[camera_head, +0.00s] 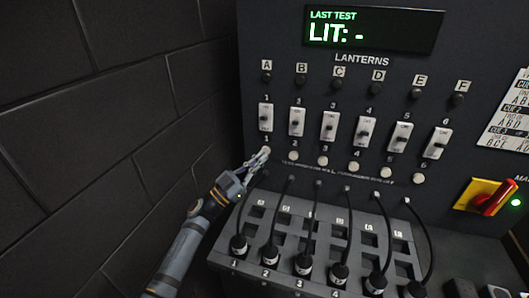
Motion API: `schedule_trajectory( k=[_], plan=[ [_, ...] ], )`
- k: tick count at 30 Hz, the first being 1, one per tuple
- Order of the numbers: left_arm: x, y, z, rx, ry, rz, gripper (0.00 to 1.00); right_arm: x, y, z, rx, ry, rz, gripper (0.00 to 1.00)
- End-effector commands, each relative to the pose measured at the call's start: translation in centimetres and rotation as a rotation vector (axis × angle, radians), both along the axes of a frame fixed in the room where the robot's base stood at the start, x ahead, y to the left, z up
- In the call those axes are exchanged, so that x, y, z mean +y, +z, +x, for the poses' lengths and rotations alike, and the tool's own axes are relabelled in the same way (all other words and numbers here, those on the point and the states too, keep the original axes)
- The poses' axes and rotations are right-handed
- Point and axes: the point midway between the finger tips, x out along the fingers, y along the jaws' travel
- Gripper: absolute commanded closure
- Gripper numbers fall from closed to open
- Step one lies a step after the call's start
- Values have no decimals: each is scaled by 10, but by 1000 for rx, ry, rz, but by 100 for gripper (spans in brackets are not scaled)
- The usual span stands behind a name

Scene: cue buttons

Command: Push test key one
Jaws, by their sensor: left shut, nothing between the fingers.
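Test key one is the round pale button (266,150) under the first switch, beneath the label 1. My left gripper (262,155) is shut and empty, with its tips at or just in front of this button. The tips partly cover it, and I cannot tell whether they touch it. The other test keys run to the right in the same row, such as key two (294,156) and key three (322,161). The display (372,28) reads "LAST TEST LIT: -". My right gripper is not in view.
Lantern lamps A (266,78) to F are all dark. White switches (297,121) sit above the keys. Below, black cables and plugs (271,255) rise from a grey sloped patch board (228,243). A red and yellow main switch (484,197) is at right. A dark block wall (90,130) stands left.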

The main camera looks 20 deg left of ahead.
Motion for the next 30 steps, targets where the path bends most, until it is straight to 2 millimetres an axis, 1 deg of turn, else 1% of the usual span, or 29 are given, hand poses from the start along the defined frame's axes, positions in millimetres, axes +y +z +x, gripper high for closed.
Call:
schedule_trajectory(
  k=[14, 22, 30],
  plan=[
    [0, 0, 0, 0, 0, 0, 100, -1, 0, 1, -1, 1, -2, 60],
    [0, 1, 9, 0, -1, -1, 100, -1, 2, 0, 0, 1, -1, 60],
    [0, 0, 9, 0, 0, 0, 100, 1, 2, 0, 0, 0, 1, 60]
  ],
)
